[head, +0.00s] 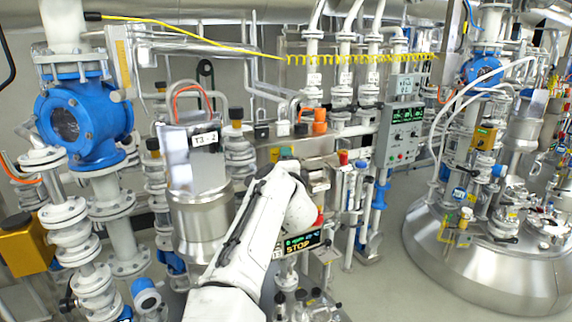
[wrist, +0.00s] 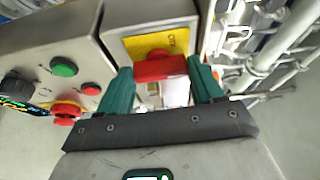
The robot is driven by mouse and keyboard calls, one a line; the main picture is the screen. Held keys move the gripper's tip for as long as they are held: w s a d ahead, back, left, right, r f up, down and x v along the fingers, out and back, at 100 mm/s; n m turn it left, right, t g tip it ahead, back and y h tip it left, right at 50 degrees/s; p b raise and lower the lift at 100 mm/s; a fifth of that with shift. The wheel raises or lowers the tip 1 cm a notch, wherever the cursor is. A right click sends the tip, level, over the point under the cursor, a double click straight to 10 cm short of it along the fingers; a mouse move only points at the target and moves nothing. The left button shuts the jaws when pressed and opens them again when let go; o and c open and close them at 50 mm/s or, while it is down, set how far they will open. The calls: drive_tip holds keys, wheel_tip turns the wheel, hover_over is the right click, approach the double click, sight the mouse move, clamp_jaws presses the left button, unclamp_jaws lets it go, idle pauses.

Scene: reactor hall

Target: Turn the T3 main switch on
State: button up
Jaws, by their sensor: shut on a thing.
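In the wrist view, a red switch handle (wrist: 160,69) sits on a yellow plate (wrist: 147,44) on a grey metal box. The handle lies crosswise in the picture, its ends towards my two green fingers. My gripper (wrist: 161,75) is shut on this handle, one finger at each end. A mark on the yellow plate is too small to read surely. In the head view, my white arm reaches into the middle of the equipment and hides the gripper and handle.
Beside the handle are a green button (wrist: 64,67), a red button (wrist: 91,89) and a red stop knob (wrist: 66,112).

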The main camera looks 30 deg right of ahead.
drive_tip(key=shift+d+f+m, duration=0.1)
drive_tip(key=shift+m, duration=0.2)
drive_tip(key=o, duration=0.8)
drive_tip(key=b+v, duration=0.3)
drive_tip(key=v, duration=0.7)
drive_tip(key=shift+s, duration=0.4)
